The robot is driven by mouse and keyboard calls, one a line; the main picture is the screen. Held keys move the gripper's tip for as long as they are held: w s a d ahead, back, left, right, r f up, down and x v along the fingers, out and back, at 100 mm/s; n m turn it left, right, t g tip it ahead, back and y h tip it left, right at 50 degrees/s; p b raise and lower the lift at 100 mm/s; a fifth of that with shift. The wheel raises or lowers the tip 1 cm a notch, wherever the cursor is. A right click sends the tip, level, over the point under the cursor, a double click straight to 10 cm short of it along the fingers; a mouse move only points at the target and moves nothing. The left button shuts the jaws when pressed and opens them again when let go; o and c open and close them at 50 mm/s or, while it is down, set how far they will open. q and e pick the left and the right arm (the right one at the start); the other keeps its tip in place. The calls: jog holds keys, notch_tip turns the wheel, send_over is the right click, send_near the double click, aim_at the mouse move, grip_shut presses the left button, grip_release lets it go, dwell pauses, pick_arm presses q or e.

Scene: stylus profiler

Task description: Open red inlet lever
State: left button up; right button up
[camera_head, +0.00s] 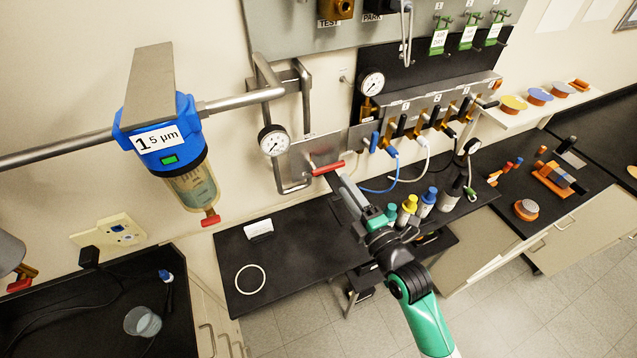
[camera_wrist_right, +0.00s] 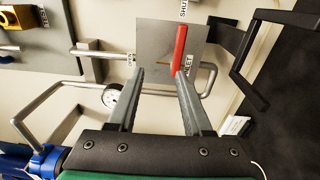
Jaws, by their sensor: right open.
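The red inlet lever (camera_head: 328,168) is on a grey metal plate on the wall pipework. In the right wrist view the red lever (camera_wrist_right: 180,46) points along the plate toward the SHUT label (camera_wrist_right: 184,8); an OPEN label (camera_wrist_right: 131,60) is on the left. My right gripper (camera_head: 337,184) is just below and in front of the lever. In the wrist view its two fingers (camera_wrist_right: 158,74) are spread apart with nothing held. The lever's near end overlaps the right fingertip; I cannot tell whether they touch. My left gripper is not in view.
A blue filter housing (camera_head: 160,125) hangs on the pipe at left. A round gauge (camera_head: 273,140) sits left of the lever. Blue and white hoses (camera_head: 392,165) hang at right. Several capped bottles (camera_head: 408,207) stand on the black bench below, close to my right arm.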

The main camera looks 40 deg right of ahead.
aim_at(335, 168)
jog(key=shift+g, duration=0.3)
jog(key=w+d+f, duration=0.1)
jog(key=w, duration=0.2)
jog(key=w+d+f, duration=0.1)
jog(key=w+d, duration=0.1)
jog(key=w, duration=0.1)
jog(key=w+d+f, duration=0.1)
jog(key=w, duration=0.3)
jog(key=shift+d+b, duration=0.35)
jog(key=shift+b, duration=0.05)
grip_shut()
dwell(0.8)
